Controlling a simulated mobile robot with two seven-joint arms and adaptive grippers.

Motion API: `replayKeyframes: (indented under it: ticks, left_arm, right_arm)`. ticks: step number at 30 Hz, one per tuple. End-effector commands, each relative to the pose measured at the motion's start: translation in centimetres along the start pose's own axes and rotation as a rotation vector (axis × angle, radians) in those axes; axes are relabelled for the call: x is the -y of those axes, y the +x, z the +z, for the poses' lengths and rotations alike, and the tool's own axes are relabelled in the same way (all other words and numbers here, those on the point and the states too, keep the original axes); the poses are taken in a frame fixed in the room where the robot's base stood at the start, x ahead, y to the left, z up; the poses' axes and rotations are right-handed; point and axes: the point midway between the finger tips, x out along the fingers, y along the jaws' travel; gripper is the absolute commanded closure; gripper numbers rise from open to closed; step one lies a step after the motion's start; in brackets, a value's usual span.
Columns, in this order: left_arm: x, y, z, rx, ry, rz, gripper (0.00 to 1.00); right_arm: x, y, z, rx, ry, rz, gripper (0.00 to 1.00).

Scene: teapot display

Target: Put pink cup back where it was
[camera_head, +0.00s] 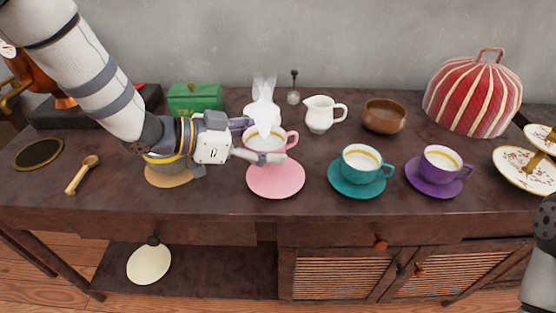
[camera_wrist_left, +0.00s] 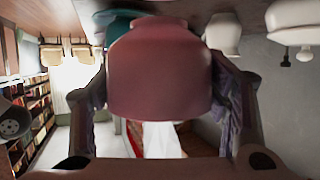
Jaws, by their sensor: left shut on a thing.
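The pink cup (camera_head: 281,137), with its handle toward the right, is held between the fingers of my left gripper (camera_head: 250,140). It fills the middle of the left wrist view (camera_wrist_left: 160,75), with a finger on each side. The pink saucer (camera_head: 275,182) lies bare on the table. In the head view the cup appears just behind and above the saucer's back edge; its base is partly hidden by the lower finger, and I cannot tell its height. My right gripper is not in view; only part of my right arm shows at the right edge.
A teal cup (camera_head: 361,160) and a purple cup (camera_head: 440,160) stand on saucers to the right. A tan saucer (camera_head: 168,178) is partly under my left arm. A white creamer (camera_head: 320,116), a wooden bowl (camera_head: 384,116) and a green box (camera_head: 194,99) stand behind.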

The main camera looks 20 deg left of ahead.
Motion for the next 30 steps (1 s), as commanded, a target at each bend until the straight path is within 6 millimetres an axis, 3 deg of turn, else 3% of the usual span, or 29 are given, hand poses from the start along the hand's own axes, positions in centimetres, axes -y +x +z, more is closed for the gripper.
replayKeyframes:
  ticks: [1,8,12,24,25,27,30]
  left_arm:
    - [0.0,1.0,0.8,0.003,-0.003,0.004,0.73]
    - [0.1,3.0,1.6,-0.002,0.001,0.001,0.73]
    - [0.1,4.1,4.1,0.001,-0.002,0.001,0.73]
    - [0.2,4.3,4.5,-0.004,0.004,-0.001,0.73]
    - [0.2,4.3,4.6,-0.003,0.004,-0.001,0.27]
    - [0.2,4.3,4.5,-0.003,0.004,-0.001,0.11]
    - [0.2,4.3,4.5,-0.003,0.004,-0.001,0.11]
  right_arm:
    - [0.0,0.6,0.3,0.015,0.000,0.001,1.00]
    - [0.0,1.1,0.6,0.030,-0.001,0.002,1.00]
    - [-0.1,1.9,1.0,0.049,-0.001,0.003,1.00]
    - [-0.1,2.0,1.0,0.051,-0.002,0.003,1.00]
    - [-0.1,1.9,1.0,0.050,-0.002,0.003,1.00]
    - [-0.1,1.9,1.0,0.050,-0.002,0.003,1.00]
    - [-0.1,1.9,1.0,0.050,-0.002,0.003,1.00]
